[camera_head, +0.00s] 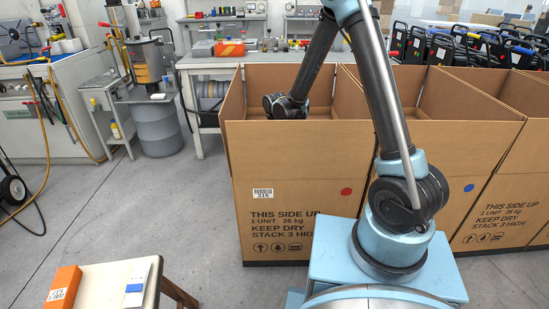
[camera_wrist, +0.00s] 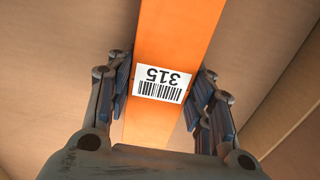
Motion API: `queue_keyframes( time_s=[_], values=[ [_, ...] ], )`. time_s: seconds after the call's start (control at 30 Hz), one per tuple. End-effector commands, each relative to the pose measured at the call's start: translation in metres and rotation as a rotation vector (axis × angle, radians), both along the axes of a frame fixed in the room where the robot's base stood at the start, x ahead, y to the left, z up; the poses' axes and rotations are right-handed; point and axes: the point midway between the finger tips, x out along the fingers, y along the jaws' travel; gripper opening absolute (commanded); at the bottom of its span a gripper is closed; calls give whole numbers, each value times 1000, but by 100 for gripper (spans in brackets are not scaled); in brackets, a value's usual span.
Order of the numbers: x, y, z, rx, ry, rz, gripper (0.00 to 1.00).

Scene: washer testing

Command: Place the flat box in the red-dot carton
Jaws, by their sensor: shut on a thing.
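The red-dot carton (camera_head: 295,165) stands open-topped in front of me, with a red dot and a 315 label on its front. My arm reaches over it, and my wrist is down inside its opening. My gripper (camera_wrist: 163,76) is hidden behind the carton's front wall in the head view. In the wrist view it is shut on the orange flat box (camera_wrist: 178,30), with a finger on each side. The box carries a white 315 barcode label, upside down in this view. Brown cardboard walls surround it. I cannot tell whether the box touches the carton floor.
A carton with a blue dot (camera_head: 440,165) stands right beside it, and another carton stands further right. A workbench stands behind.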

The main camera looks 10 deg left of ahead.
Motion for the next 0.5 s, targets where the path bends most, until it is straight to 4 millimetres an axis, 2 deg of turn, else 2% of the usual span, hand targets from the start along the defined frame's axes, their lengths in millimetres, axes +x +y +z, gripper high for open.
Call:
queue_keyframes(
  time_s=[0.2,0.23,0.3,0.5],
  values=[
    [0,0,-2,0,0,0,15],
    [0,0,-1,0,0,0,55],
    [0,0,-1,0,0,0,68],
    [0,0,-1,0,0,0,68]
  ],
)
